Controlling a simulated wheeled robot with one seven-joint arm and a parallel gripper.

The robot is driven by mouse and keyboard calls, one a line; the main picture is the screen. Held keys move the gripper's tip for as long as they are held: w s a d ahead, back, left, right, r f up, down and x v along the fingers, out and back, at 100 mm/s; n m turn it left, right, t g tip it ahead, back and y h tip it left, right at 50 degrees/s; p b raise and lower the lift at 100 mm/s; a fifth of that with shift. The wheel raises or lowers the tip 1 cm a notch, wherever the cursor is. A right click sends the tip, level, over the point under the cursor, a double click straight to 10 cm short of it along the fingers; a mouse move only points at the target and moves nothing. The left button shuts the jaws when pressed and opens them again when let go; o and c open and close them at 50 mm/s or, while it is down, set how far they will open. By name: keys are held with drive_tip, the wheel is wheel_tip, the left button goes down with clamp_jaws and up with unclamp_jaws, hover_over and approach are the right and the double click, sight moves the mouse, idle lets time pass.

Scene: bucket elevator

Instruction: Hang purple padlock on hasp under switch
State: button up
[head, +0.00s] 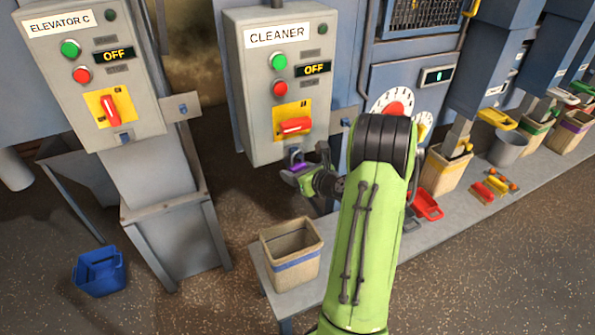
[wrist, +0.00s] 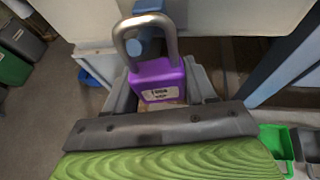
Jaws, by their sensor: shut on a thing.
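The purple padlock (head: 300,168) is held just under the grey CLEANER switch box (head: 256,130). In the wrist view the padlock (wrist: 158,82) has its grey metal shackle pointing up. My gripper (head: 304,174) is shut on the padlock body, with a finger on each side in the wrist view (wrist: 160,98). The hasp (head: 296,155) is a small blue-grey piece below the red switch (head: 295,125), whose handle lies horizontal. In the wrist view the blue hasp (wrist: 149,40) shows within the shackle loop. I cannot tell whether the shackle passes through it or stands in front.
The ELEVATOR C box (head: 99,85) stands to the left, its red handle near upright. A beige bucket (head: 291,270) with a blue stripe stands on the bench below. A blue bin (head: 99,272) is on the floor.

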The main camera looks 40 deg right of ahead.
idle(0.3)
drive_tip(key=o, duration=1.2)
drive_tip(key=shift+s+f, duration=0.1)
drive_tip(key=shift+s, duration=0.05)
drive_tip(key=shift+s, duration=0.3)
drive_tip(key=s+a+b, duration=0.1)
drive_tip(key=s, duration=0.2)
drive_tip(key=s+a+b, duration=0.1)
drive_tip(key=s, duration=0.2)
drive_tip(key=s+b, duration=0.2)
drive_tip(key=shift+s+a+f, duration=0.2)
drive_tip(key=shift+s+a, duration=0.2)
drive_tip(key=shift+w+a, duration=0.1)
